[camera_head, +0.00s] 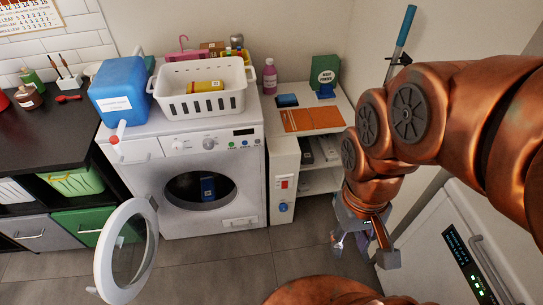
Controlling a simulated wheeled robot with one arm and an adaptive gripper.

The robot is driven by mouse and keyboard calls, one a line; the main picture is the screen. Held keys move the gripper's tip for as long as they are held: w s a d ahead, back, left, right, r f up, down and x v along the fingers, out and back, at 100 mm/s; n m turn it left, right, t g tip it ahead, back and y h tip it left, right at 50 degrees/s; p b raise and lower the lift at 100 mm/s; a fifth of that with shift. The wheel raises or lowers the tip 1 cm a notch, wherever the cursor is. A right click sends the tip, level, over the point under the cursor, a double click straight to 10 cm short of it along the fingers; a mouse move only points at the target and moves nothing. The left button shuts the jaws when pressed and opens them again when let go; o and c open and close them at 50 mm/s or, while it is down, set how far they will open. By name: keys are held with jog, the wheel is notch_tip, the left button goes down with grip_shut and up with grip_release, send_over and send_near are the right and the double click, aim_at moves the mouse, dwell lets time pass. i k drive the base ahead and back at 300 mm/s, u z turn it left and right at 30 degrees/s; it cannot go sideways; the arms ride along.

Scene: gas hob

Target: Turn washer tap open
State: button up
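A front-loading white washer (205,140) stands against the back wall. Its round door (103,262) is swung wide open to the left. No part is plainly marked as the washer tap. A blue knob (283,207) sits low on the white side panel just right of the washer, below a red switch (284,184). My gripper (350,243) hangs low at the right, pointing down, apart from the washer and the knob. Its fingers look spread and empty.
A white appliance (445,255) is at the lower right. Grey floor (220,270) before the washer is clear.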

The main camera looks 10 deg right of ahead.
aim_at(283, 208)
jog(key=u, duration=2.85)
jog(key=i, duration=0.75)
jog(key=z, duration=2.2)
